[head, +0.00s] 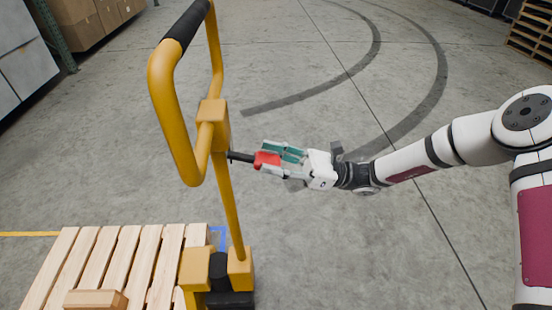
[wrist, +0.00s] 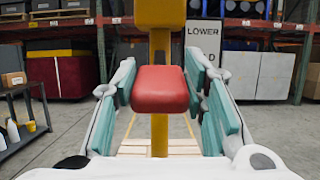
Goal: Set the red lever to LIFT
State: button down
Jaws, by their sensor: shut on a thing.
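The red lever (head: 267,160) has a red grip on a dark rod that sticks out to the right from the yellow pallet-jack handle (head: 165,115). My gripper (head: 280,156) is shut on the red grip, with teal finger pads on either side of it. In the wrist view the red lever (wrist: 160,90) sits between the pads, in front of the yellow post (wrist: 160,45). A white label plate (wrist: 203,42) behind it reads LOWER at the top.
A wooden pallet (head: 93,262) with a small wooden block (head: 95,299) lies at the lower left, beside the yellow jack base (head: 240,268). Cabinets and boxes stand at the upper left. A dark cart (wrist: 25,130) shows in the wrist view. The floor right of the handle is open.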

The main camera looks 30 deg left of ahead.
jog(key=shift+s+a+f, duration=0.1)
jog(key=shift+f, duration=0.4)
jog(key=c, duration=1)
grip_release()
jog(key=shift+f, duration=0.1)
jog(key=shift+o, duration=0.2)
jog(key=shift+w+d, duration=0.25)
jog(key=shift+d, duration=0.05)
jog(key=v, duration=1.1)
jog(key=shift+d, duration=0.1)
